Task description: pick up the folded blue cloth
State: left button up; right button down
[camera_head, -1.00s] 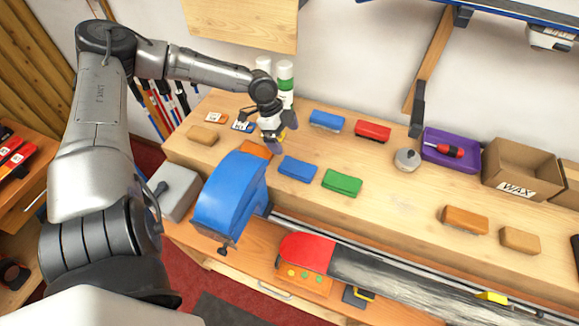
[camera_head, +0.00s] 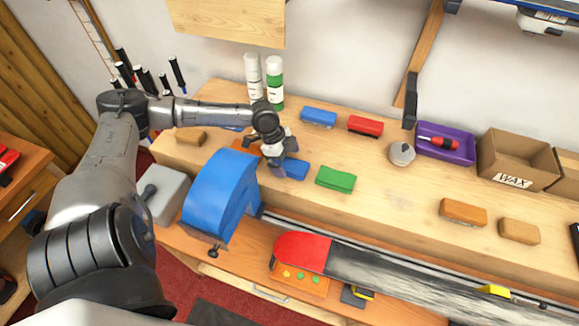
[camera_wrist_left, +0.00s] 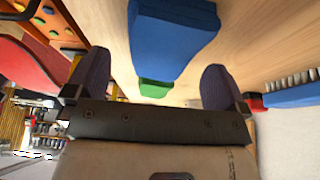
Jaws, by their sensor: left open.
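The folded blue cloth (camera_head: 296,169) lies flat on the wooden bench, left of a folded green cloth (camera_head: 336,179). My left gripper (camera_head: 281,160) is over the cloth's left end and hides part of it. In the left wrist view the blue cloth (camera_wrist_left: 172,38) appears large, beyond and between the two spread fingers (camera_wrist_left: 157,76). The jaws are open with nothing held, and I cannot tell whether they touch the cloth. The green cloth also shows there (camera_wrist_left: 155,88). My right gripper is not in view.
A large blue curved tool (camera_head: 221,195) stands just left of the cloth. A blue brush (camera_head: 319,117), a red brush (camera_head: 365,125) and two spray cans (camera_head: 275,85) stand behind. A red-tipped ski or board (camera_head: 303,252) lies along the front.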

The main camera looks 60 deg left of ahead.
pick_arm(q)
jog(key=shift+x, duration=0.95)
jog(key=shift+r, duration=0.1)
jog(key=shift+c, duration=0.3)
jog(key=c, duration=0.9)
